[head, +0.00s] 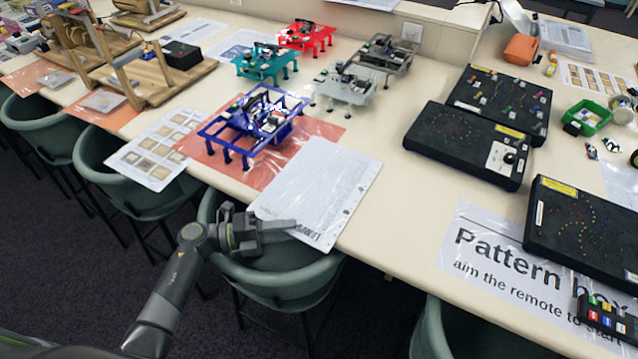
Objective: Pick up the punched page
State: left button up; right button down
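The punched page (318,190) is a white, glossy sheet with faint print and small marks along its right edge. It lies at the table's front edge, partly over a red-orange sheet, and its near corner seems to jut past the edge. My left gripper (284,229) reaches in from the front at the page's near left edge. One finger shows against the page's near edge; the other is not clear, so I cannot tell whether they are closed on it. My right gripper is not in view.
A blue frame stand (262,121) stands just behind the page on the red-orange sheet (208,156). A printed sheet (157,150) lies to the left. Black pattern boxes (455,147) stand to the right. Green chairs (290,275) stand below the table edge.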

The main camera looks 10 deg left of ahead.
pick_arm(q)
grip_shut()
